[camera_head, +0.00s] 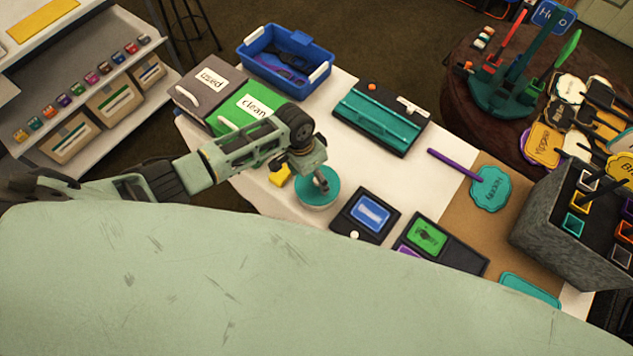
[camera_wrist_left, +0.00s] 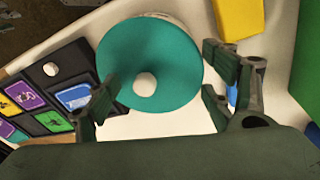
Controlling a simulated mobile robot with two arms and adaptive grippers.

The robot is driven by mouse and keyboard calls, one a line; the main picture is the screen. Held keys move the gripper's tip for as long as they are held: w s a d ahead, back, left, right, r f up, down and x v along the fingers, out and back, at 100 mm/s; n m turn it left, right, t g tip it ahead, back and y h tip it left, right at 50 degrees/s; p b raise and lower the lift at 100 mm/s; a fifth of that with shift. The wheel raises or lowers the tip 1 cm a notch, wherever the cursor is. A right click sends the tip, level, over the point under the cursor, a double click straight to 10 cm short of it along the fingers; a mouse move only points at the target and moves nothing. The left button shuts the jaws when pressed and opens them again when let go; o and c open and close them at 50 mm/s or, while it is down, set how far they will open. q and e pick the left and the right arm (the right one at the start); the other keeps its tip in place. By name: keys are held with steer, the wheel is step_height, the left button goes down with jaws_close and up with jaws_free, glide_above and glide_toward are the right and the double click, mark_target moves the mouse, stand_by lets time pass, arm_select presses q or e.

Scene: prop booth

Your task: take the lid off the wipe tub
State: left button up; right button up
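The wipe tub (camera_head: 320,206) is a round white tub standing on the white table, with its teal lid (camera_head: 325,192) on top. In the left wrist view the lid (camera_wrist_left: 160,48) is a teal disc with a white knob (camera_wrist_left: 145,84) in its middle. A little of the white tub (camera_wrist_left: 168,18) shows behind the lid's edge. My left gripper (camera_head: 312,172) is above the lid. In the left wrist view the left gripper (camera_wrist_left: 160,85) is open, with its fingers apart on either side of the knob and nothing held between them. My right gripper is not in view.
A yellow block (camera_head: 280,176) lies close to the tub. The grey "used" box (camera_head: 195,95) and green "clean" box (camera_head: 235,112) stand behind my arm. A dark tray with a blue card (camera_head: 370,212) is right of the tub. A teal-and-black case (camera_head: 380,115) lies behind.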

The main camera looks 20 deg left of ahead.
arm_select(q)
steer(key=shift+s+d+f, duration=0.1)
steer(key=shift+s+d, duration=0.1)
steer(key=shift+d, duration=0.15)
steer(key=c, duration=0.7)
